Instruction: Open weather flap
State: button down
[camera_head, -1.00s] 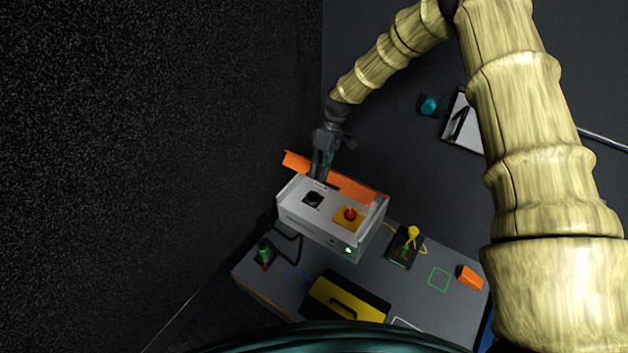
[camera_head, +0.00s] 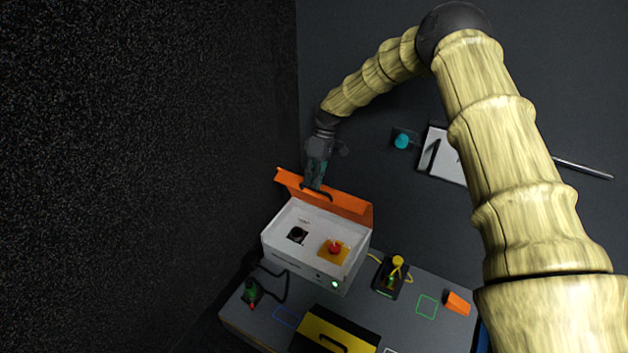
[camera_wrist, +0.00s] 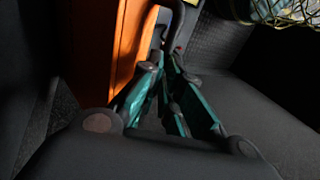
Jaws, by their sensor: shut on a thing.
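The orange weather flap (camera_head: 343,201) stands raised along the back edge of the white box (camera_head: 276,243). The box is open at the top, and a black part (camera_head: 298,234) and a red knob on a yellow plate (camera_head: 334,248) show inside. My gripper (camera_head: 314,185) is at the flap's dark handle (camera_head: 322,195), on its upper left part. In the wrist view the teal fingers (camera_wrist: 168,85) are closed about the dark curved handle (camera_wrist: 175,18), next to the orange flap (camera_wrist: 128,45). The exact contact is partly hidden by the fingers.
The box stands on a grey table (camera_head: 262,320). A yellow case (camera_head: 338,328), a dark box with a yellow knob (camera_head: 391,278), a green-topped part (camera_head: 250,291) and an orange block (camera_head: 457,303) are around it. A teal knob (camera_head: 402,141) and a white panel (camera_head: 442,160) are behind.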

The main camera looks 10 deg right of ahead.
jog(key=shift+d+f, duration=0.4)
jog(key=shift+f, duration=0.35)
jog(key=c, duration=1.9)
grip_release()
jog(key=shift+c, duration=0.2)
jog(key=o, duration=0.4)
jog(key=shift+w+f, duration=0.2)
jog(key=shift+f, duration=0.1)
jog(key=shift+r, duration=0.1)
jog(key=shift+a+r, duration=0.2)
notch_tip(320, 180, up, 10)
